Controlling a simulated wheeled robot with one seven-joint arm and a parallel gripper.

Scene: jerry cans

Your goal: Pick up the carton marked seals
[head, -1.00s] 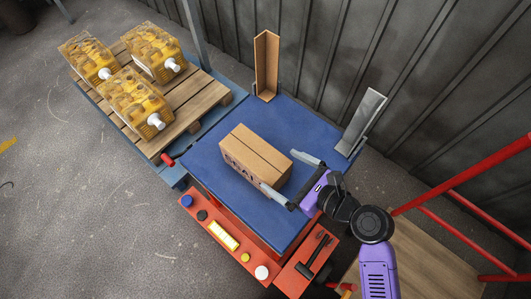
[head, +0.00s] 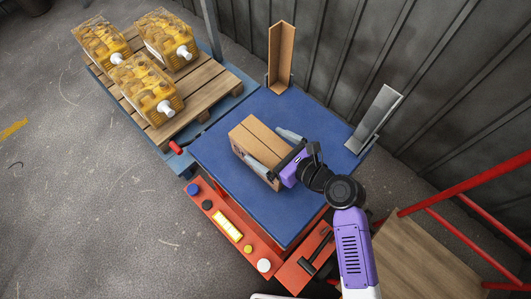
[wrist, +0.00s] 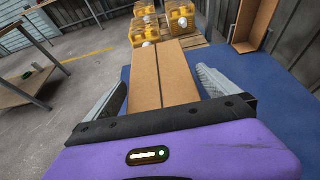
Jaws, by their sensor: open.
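The brown cardboard carton (head: 262,139) sits on the blue top of the table (head: 298,208). Its dark lettering is now mostly hidden behind a gripper finger. My purple gripper (head: 274,149) is open, with one finger along each side of the carton's near end. In the wrist view the carton (wrist: 163,72) lies between the two grey fingers (wrist: 165,90), with a gap visible on the right side. I cannot tell whether the left finger touches it. The carton rests flat on the table.
A wooden pallet (head: 212,88) with yellow jerry cans (head: 146,84) stands at the back left. A brown upright angle piece (head: 281,56) and a grey metal bracket (head: 374,118) stand at the table's far edge. A red control panel (head: 229,226) runs along the front. Red rails (head: 463,181) are at right.

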